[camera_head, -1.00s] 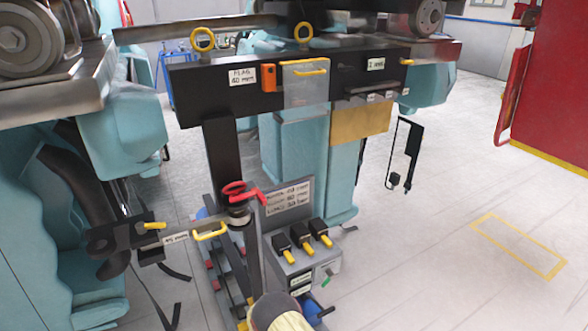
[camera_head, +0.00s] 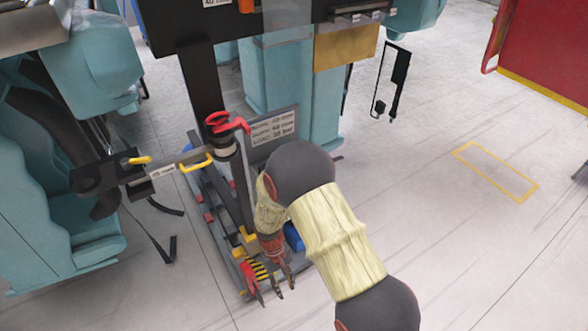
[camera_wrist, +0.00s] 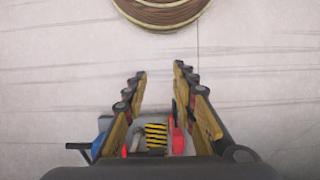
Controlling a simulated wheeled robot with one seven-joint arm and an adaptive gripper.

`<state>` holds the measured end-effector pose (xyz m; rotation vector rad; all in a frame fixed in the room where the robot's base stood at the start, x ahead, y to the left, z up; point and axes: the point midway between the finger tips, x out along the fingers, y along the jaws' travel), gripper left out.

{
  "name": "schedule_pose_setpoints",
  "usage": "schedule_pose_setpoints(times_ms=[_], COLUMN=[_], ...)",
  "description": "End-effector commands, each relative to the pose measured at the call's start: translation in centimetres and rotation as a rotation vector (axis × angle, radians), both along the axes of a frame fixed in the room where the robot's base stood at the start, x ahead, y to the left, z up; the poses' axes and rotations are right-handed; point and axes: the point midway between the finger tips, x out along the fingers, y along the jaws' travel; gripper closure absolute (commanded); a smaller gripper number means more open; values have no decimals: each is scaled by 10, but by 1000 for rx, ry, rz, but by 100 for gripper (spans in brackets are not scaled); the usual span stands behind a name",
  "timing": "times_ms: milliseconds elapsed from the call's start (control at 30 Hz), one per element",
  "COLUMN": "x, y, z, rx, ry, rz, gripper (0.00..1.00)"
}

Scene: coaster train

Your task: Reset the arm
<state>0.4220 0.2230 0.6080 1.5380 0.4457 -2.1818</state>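My arm reaches in from the bottom of the head view, and my gripper (camera_head: 276,297) points down beside the low stand base (camera_head: 213,200). In the wrist view, the two fingers of my gripper (camera_wrist: 160,73) are spread apart with bare floor between their tips. Nothing is held. A yellow-and-black striped part (camera_wrist: 156,135) and a red part (camera_wrist: 178,140) show between the fingers nearer the camera. My arm hides part of the stand in the head view.
A post with a red handle (camera_head: 222,122) and a side bracket with a yellow handle (camera_head: 196,164) stand left of my arm. A teal seat (camera_head: 40,215) is further left. Floor on the right is clear around a yellow rectangle (camera_head: 496,171). A brown round object (camera_wrist: 160,12) tops the wrist view.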

Motion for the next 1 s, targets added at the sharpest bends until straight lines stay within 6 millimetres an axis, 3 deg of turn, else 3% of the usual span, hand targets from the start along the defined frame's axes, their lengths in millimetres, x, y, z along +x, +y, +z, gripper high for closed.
schedule_pose_setpoints(times_ms=[33,200,500,700,1000], x=[3,2,-16,-39,-80], y=[-6,-30,-79,-111,-156], z=[27,105,223,288,364], rx=[6,20,56,85,133], ry=[-14,-48,-136,-215,-370], rz=[-18,-73,-172,-237,-334], gripper=[73,73,73,73,73])
